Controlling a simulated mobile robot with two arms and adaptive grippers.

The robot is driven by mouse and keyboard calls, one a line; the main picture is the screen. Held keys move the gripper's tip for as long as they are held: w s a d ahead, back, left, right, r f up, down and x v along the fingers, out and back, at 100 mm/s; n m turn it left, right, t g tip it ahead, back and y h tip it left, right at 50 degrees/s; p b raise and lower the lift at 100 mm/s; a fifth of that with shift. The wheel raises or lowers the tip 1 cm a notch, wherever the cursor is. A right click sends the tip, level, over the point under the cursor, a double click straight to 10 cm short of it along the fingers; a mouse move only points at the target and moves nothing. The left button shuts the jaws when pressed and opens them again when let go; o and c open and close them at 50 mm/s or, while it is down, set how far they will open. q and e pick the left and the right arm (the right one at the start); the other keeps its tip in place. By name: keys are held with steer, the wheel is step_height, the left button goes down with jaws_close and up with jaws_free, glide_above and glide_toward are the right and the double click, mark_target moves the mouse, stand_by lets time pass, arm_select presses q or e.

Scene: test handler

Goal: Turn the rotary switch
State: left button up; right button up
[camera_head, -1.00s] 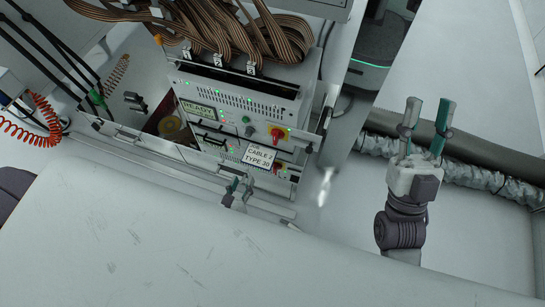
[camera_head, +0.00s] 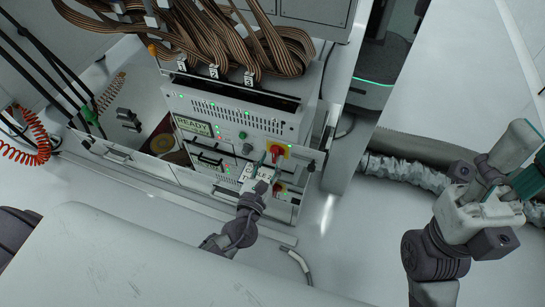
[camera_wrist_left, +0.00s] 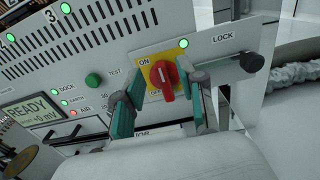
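The red rotary switch (camera_head: 277,152) sits on a yellow plate on the front panel of the test unit. It also shows in the left wrist view (camera_wrist_left: 167,78), its grip pointing down, with "ON" at upper left and a partly hidden label below. My left gripper (camera_head: 268,170) is at the panel just in front of the switch. In the left wrist view its fingers (camera_wrist_left: 164,102) are apart, one on each side of the switch, with visible gaps to it. My right gripper (camera_head: 520,163) is at the far right, fingers apart, empty, away from the panel.
A green button (camera_wrist_left: 94,80) and a READY display (camera_head: 195,126) are left of the switch. A black knob (camera_wrist_left: 252,62) by "LOCK" is to its right. Ribbon cables (camera_head: 225,38) hang above the unit. A grey hose (camera_head: 410,148) runs at right.

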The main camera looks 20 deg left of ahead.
arm_select(q)
steer(key=shift+w, duration=1.05)
jaws_close()
